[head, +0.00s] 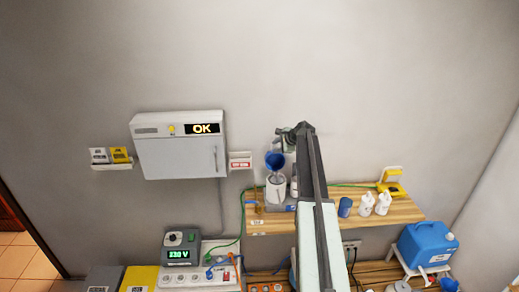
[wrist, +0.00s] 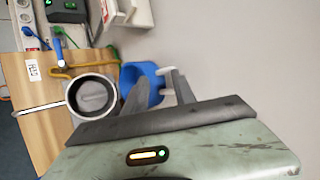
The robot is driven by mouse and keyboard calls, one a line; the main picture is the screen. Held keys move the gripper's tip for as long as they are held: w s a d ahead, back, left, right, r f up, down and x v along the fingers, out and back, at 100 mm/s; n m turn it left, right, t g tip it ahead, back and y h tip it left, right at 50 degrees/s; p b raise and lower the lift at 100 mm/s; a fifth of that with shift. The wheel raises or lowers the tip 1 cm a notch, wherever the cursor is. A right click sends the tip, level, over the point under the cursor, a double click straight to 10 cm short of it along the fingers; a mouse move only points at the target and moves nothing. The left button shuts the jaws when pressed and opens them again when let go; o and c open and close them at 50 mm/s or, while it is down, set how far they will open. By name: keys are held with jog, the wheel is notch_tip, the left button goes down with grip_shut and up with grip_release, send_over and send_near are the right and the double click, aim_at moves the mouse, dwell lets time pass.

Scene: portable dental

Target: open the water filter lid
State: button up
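The water filter is a pale cylinder (head: 276,188) on the wooden shelf. In the wrist view its round mouth (wrist: 93,96) is uncovered, with a grey inside. The blue lid (head: 275,160) stands raised and tilted above the cylinder's back edge. In the wrist view the blue lid (wrist: 146,76) lies beside the mouth, partly hidden by my fingers. My gripper (head: 289,138) is just above and beside the lid. In the wrist view my gripper's fingers (wrist: 158,82) are apart, with the lid seen behind and between them. I cannot tell whether they touch it.
The wooden shelf (head: 325,217) also holds a blue cup (head: 345,207), white bottles (head: 366,204) and a yellow device (head: 391,188) to the right. A white wall cabinet (head: 180,157) reading OK hangs to the left. The wall lies close behind. A green cable crosses the shelf.

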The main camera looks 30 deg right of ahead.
jog(key=d, duration=0.4)
jog(key=shift+s, duration=0.25)
notch_tip(320, 180, up, 8)
jog(key=p, duration=0.8)
jog(key=shift+s+a, duration=0.3)
jog(key=shift+s, duration=0.1)
jog(key=s+d+r+p, duration=0.2)
jog(key=s, duration=1.2)
